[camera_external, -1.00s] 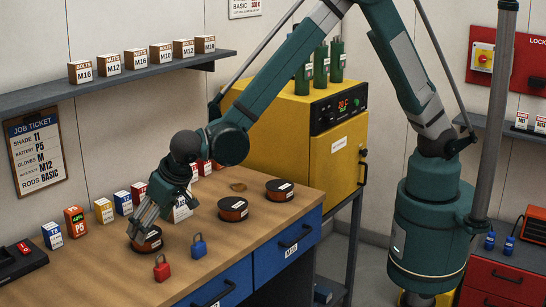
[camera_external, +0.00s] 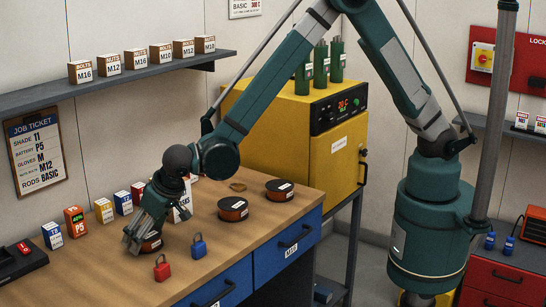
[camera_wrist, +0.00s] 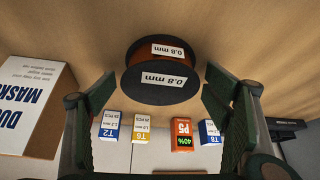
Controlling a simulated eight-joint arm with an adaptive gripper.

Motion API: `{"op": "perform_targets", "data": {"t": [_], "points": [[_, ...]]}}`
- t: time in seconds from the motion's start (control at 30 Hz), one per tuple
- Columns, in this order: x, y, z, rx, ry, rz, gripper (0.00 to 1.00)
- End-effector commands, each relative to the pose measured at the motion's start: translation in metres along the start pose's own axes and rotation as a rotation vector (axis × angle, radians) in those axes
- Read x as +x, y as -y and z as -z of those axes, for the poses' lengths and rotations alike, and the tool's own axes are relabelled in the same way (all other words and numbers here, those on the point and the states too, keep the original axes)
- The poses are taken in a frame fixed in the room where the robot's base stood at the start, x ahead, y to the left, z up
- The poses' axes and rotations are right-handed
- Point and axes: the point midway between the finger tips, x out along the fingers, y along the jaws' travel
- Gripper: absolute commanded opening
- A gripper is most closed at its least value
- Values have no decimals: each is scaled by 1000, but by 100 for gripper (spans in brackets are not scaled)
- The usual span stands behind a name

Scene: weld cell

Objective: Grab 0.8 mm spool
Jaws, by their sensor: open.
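The 0.8 mm spool (camera_wrist: 161,78) is a copper-coloured reel with dark flanges and white labels reading 0.8 mm. It lies on the wooden bench and shows in the wrist view at upper middle, between my fingers. My gripper (camera_wrist: 168,105) is open, with one finger on each side of the spool and no visible contact. In the external view my gripper (camera_external: 138,243) is low over the bench and hides most of that spool (camera_external: 153,246). Two similar spools stand farther back, one at the middle (camera_external: 233,208) and one beyond it (camera_external: 280,190); their labels are unreadable.
A red padlock (camera_external: 162,268) and a blue padlock (camera_external: 198,246) stand close right of my gripper. A dust mask box (camera_wrist: 32,105) stands beside one finger. Small boxes (camera_external: 104,211) and an orange P5 battery (camera_external: 76,222) line the back. A yellow oven (camera_external: 290,135) is behind.

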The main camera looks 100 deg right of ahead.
Motion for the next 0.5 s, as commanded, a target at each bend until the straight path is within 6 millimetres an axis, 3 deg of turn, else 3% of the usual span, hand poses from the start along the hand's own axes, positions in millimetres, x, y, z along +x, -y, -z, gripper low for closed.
{"op": "perform_targets", "data": {"t": [0.33,0.5], "points": [[0,0,0,0,0,0,75],[0,0,0,0,0,0,53]]}}
